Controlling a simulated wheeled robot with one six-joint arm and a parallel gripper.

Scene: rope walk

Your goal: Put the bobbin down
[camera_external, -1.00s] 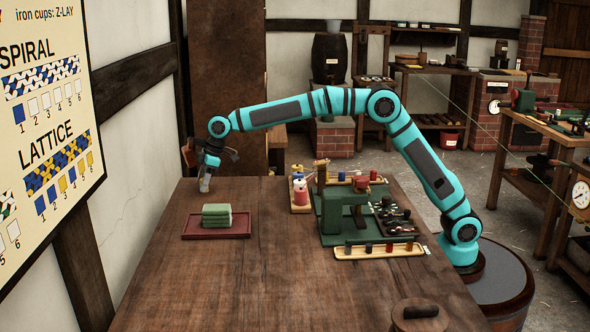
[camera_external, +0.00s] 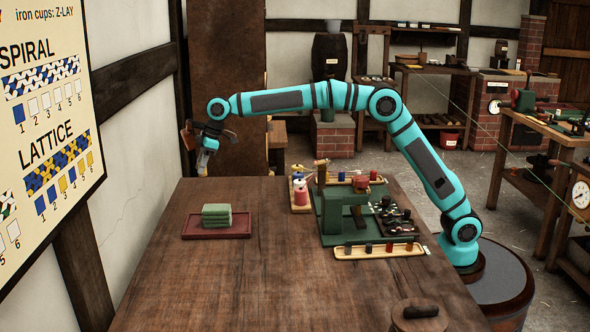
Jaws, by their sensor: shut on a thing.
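My gripper (camera_external: 206,150) is at the far left end of the wooden table, raised above the tabletop near its back edge. It is shut on the bobbin (camera_external: 211,144), which looks small and pale and is partly hidden by the fingers. The bobbin is clear of the table, and its exact tilt is too small to tell.
A green machine (camera_external: 337,215) stands at the right among wooden racks of spools (camera_external: 300,190). The table's middle and front left are clear.

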